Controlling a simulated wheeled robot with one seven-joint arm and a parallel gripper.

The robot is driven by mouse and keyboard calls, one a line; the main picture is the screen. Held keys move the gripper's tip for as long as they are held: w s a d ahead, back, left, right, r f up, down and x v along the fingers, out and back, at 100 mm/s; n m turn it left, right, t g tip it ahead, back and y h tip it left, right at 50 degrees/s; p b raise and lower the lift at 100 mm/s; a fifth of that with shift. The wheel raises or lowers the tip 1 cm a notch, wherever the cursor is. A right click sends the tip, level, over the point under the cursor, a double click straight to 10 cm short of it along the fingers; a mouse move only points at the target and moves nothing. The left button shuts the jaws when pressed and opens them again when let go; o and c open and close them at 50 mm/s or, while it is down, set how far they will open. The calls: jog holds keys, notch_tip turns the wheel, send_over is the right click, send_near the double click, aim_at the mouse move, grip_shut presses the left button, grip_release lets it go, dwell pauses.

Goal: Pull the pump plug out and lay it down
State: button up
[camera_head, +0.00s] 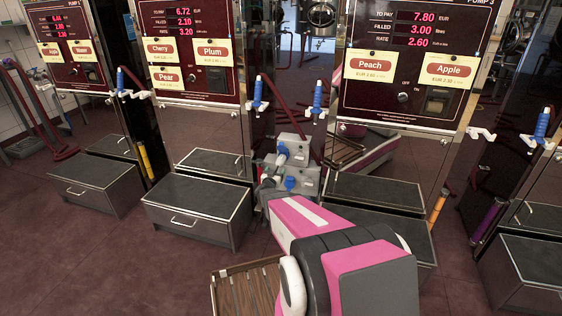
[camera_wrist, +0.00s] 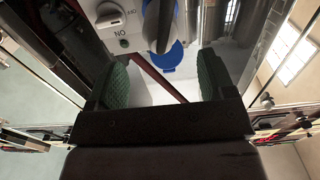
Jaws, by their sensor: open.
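A grey socket box (camera_head: 295,178) stands between two pumps in the head view, just beyond my pink and grey arm. It has blue fittings and a pale, blue-ended piece that looks like the plug (camera_head: 281,153). In the wrist view, a blue round fitting (camera_wrist: 171,57) with a dark grey body in front of it shows beyond the fingers; I cannot tell whether it is the plug or a socket lid. My gripper (camera_wrist: 163,77) is open, its green-padded fingers apart with nothing clamped between them. The head view does not show the fingers clearly.
Pumps with price panels (camera_head: 409,62) stand behind, with blue-handled nozzles (camera_head: 318,96) on their sides. Dark step boxes (camera_head: 198,208) stand before them. A slatted wooden crate (camera_head: 238,291) is at the front beside my arm. Floor (camera_head: 130,270) is clear at front left.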

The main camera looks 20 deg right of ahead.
aim_at(278, 166)
jog(key=shift+x, duration=3.9)
jog(key=shift+c, duration=0.3)
jog(key=c, duration=1.1)
jog(key=shift+v, duration=3.05)
jog(key=shift+c, duration=0.3)
jog(key=shift+s, duration=0.1)
